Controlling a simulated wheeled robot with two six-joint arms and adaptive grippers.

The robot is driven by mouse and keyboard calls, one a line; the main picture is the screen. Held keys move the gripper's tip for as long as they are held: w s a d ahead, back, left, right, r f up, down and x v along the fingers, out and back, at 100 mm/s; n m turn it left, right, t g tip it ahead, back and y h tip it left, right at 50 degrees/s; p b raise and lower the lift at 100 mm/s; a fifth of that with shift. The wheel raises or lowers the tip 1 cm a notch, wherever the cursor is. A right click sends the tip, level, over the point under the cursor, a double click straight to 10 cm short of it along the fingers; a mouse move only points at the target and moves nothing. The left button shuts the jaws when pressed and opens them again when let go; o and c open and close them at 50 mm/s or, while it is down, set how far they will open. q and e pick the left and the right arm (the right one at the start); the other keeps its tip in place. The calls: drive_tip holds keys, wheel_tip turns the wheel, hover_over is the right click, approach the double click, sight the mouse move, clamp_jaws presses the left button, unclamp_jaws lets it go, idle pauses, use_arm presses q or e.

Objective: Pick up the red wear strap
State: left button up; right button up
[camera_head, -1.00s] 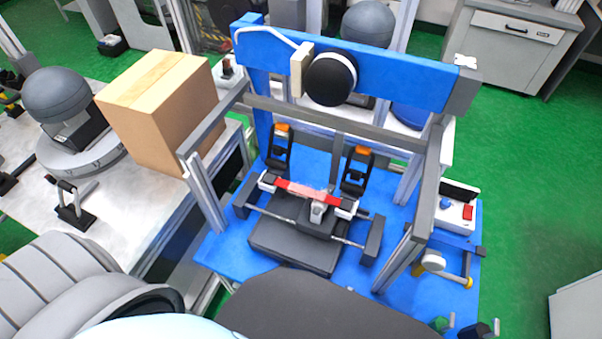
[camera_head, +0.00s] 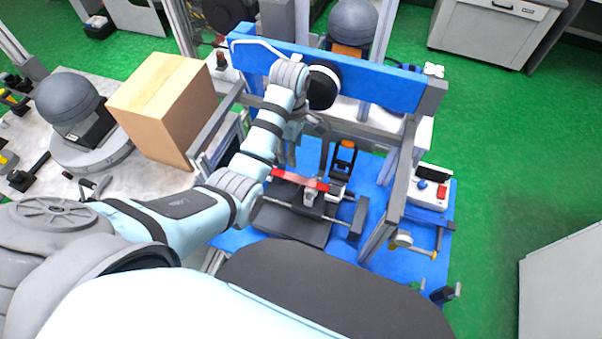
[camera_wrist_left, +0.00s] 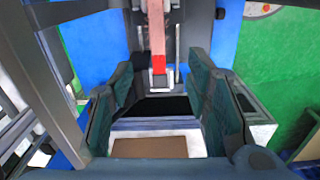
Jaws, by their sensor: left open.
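The red wear strap (camera_head: 308,181) lies across the dark fixture on the blue base, inside the metal frame of the drop tower. In the left wrist view the strap (camera_wrist_left: 157,40) runs down from the top edge, pale red with a brighter red end. My left gripper (camera_head: 290,150) hangs above and behind the strap's left part, which the arm partly hides in the head view. In the left wrist view its two dark fingers (camera_wrist_left: 157,68) are spread wide with nothing between them, and the strap shows beyond the tips. My right gripper is in neither view.
A cardboard box (camera_head: 160,100) and a dark ball on a stand (camera_head: 70,100) are on the left table. Frame posts and a blue crossbeam (camera_head: 390,80) surround the fixture. A small control box (camera_head: 430,188) stands on the right. Green floor is free beyond it.

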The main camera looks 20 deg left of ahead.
sight(295, 177)
use_arm(q)
drive_tip(key=f+b, duration=0.1)
drive_tip(key=f, duration=0.3)
drive_tip(key=f+b, duration=0.1)
drive_tip(key=f, duration=0.4)
drive_tip(key=f+b, duration=0.2)
drive_tip(key=f, duration=0.2)
drive_tip(key=shift+w+f, duration=0.25)
drive_tip(key=shift+w, duration=0.05)
clamp_jaws()
